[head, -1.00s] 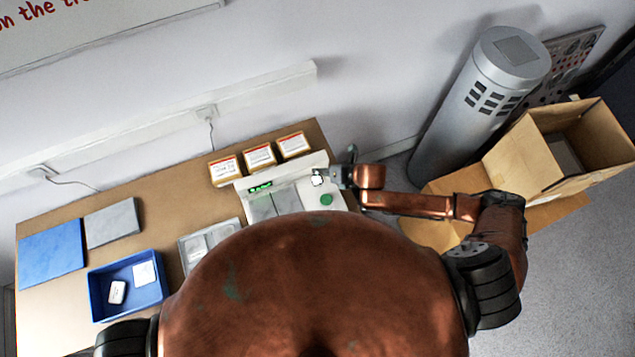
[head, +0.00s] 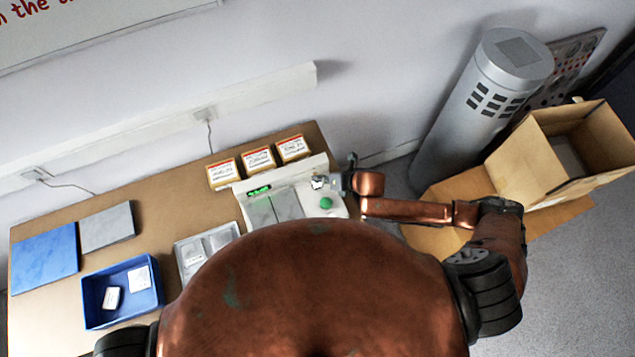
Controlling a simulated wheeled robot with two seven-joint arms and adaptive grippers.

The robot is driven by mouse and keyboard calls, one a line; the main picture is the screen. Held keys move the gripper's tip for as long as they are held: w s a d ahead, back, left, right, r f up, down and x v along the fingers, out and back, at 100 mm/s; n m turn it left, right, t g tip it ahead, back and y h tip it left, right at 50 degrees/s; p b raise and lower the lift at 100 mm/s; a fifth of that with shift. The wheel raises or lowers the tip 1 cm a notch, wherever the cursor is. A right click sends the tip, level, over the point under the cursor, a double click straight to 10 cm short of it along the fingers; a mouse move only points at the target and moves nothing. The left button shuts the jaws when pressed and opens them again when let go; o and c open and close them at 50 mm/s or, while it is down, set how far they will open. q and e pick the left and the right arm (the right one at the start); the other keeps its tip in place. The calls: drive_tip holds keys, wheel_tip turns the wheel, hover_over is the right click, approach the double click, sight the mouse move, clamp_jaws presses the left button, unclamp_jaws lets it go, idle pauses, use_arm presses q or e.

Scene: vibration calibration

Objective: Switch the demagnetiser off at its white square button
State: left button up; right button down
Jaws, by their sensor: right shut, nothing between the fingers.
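The demagnetiser (head: 272,209) is a white and grey unit on the table, with a lit green display (head: 258,191) on its raised back panel. On its right part are a white square button (head: 318,182) and a round green button (head: 326,203). My right gripper (head: 328,183) is shut and empty, its tip at the white button's right side. I cannot tell whether it touches the button. My left gripper is not in view.
Three small boxes (head: 258,159) stand behind the demagnetiser. A metal tray (head: 190,258), a blue bin (head: 92,300) with white items, a grey plate (head: 107,227) and a blue plate (head: 45,258) lie to the left. An open cardboard box (head: 530,165) and a grey cylinder (head: 485,95) stand right of the table.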

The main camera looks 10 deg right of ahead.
sight(319, 184)
drive_tip(key=shift+f, duration=0.2)
idle(0.6)
drive_tip(key=shift+f, duration=0.25)
drive_tip(key=shift+f+b, duration=0.3)
drive_tip(key=shift+f, duration=0.15)
idle(0.8)
drive_tip(key=shift+r, duration=0.1)
drive_tip(key=shift+r+p, duration=0.8)
drive_tip(key=shift+p, duration=0.15)
wheel_tip(319, 184, up, 5)
drive_tip(key=p, duration=0.5)
